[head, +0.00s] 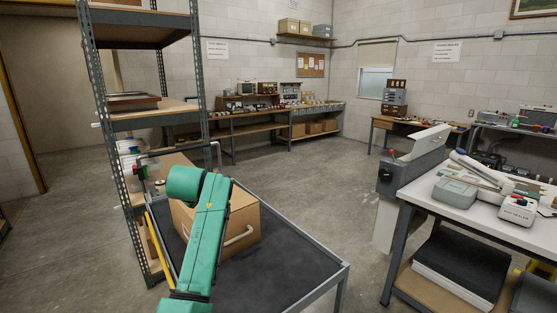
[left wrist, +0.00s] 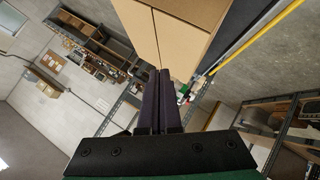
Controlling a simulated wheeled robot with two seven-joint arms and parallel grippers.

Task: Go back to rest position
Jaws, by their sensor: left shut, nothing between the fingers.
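My left gripper (left wrist: 157,74) shows in the left wrist view with its two dark fingers side by side, shut and empty. A brown cardboard box (head: 243,222) with a pale handle sits on the dark-topped cart (head: 300,270) in the head view. The box also fills the top middle of the left wrist view (left wrist: 182,38), just beyond the fingertips; I cannot tell whether they touch it. My green arm (head: 207,235) rises in front of the box in the head view and hides part of it; the gripper fingers do not show there. My right gripper is in neither view.
A metal shelf rack (head: 155,115) stands close on the left, beside the cart. A white worktable (head: 480,210) with boxes and tools is on the right. Open concrete floor (head: 300,180) lies beyond the cart, up to a long bench (head: 270,118) at the back wall.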

